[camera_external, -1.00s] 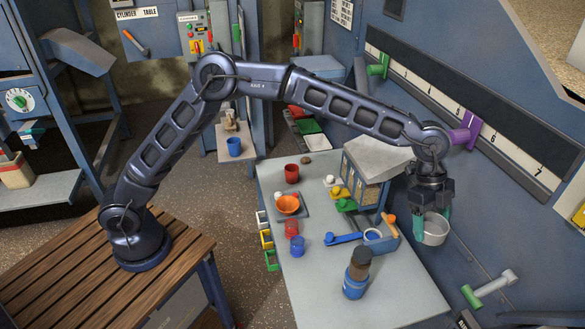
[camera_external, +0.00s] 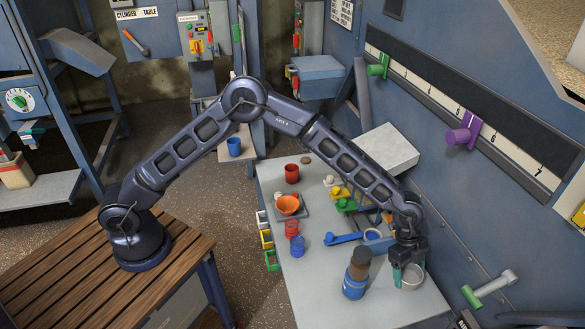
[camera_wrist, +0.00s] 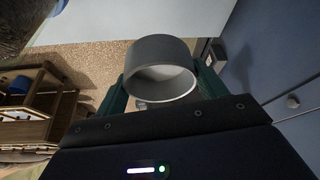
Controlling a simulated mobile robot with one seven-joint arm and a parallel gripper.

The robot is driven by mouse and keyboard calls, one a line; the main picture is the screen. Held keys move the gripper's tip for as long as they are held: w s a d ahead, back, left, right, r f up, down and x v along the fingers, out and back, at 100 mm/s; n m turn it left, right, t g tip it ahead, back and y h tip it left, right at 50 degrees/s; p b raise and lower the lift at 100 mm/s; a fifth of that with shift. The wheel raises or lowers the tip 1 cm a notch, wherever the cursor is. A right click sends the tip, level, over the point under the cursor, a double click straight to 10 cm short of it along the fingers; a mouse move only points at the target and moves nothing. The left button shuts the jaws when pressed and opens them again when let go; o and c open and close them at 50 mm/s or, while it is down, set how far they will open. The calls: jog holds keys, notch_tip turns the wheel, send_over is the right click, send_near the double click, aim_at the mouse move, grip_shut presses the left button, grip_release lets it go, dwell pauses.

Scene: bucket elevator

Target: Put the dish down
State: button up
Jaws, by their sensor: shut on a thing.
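The dish (camera_external: 412,278) is a small, round, grey metal cup with an open top. My gripper (camera_external: 404,272) is shut on it, with green fingers at its side. In the external view the dish is low over the right front part of the grey table (camera_external: 330,305); I cannot tell whether its base touches the tabletop. In the wrist view the dish (camera_wrist: 160,72) sits between the two green fingers, its rim facing the camera.
A blue container with a dark brown top (camera_external: 356,275) stands just left of my gripper. A blue-handled tool (camera_external: 345,239) and a ring-shaped piece lie behind it.

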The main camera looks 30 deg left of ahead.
aim_at(398, 306)
notch_tip(398, 306, down, 14)
jog(key=shift+f, duration=0.15)
dwell(0.4)
jog(key=o, duration=1)
jog(key=shift+f, duration=0.1)
jog(key=v, duration=1.2)
jog(key=shift+d, duration=0.1)
jog(key=shift+w, duration=0.1)
